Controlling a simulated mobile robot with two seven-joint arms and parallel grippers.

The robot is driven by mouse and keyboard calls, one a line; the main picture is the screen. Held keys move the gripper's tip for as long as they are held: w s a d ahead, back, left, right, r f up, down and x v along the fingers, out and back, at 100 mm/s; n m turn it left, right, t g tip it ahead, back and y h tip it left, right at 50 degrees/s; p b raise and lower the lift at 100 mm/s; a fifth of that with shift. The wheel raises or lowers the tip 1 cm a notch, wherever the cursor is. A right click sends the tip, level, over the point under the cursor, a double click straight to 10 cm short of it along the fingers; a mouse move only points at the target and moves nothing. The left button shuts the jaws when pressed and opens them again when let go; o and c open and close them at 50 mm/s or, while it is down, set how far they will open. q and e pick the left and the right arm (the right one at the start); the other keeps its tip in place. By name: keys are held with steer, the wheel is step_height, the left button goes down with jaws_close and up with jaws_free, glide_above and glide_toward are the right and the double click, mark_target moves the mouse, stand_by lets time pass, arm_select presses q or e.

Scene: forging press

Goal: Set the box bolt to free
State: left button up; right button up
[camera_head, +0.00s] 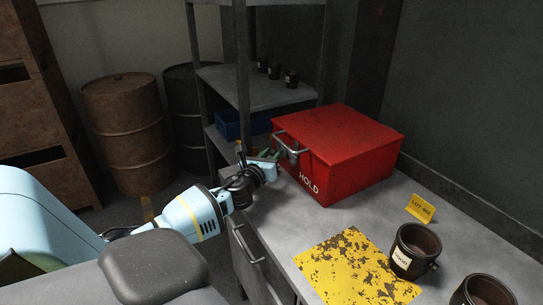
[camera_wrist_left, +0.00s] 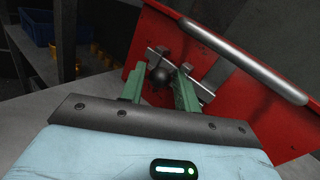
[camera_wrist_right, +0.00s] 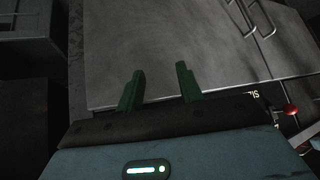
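The red box (camera_head: 345,150), marked HOLD, stands on the grey bench with its lid down. Its bolt, a metal bar with a dark round knob (camera_wrist_left: 159,76), is on the box's front face in the left wrist view, below the lid handle (camera_wrist_left: 245,63). My left gripper (camera_head: 277,158) is at that face, its green fingers apart with the knob between or just beyond their tips. I cannot tell if they touch it. In the head view the bolt is mostly hidden by the gripper. My right gripper (camera_wrist_right: 159,72) is open and empty, above a grey metal surface.
A yellow worn plate (camera_head: 355,268), a dark labelled cup (camera_head: 413,252) and a yellow lot tag (camera_head: 421,208) are on the bench right of and nearer than the box. A shelf (camera_head: 260,88) with small dark cups and a blue bin (camera_head: 228,124) stands behind.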

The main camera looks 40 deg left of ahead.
arm_select(q)
steer(key=c, duration=0.6)
jaws_close()
arm_select(e)
steer(key=shift+s+f, duration=0.2)
steer(key=shift+s, duration=0.2)
arm_select(q)
steer(key=shift+a, duration=0.1)
arm_select(e)
steer(key=shift+s, duration=0.1)
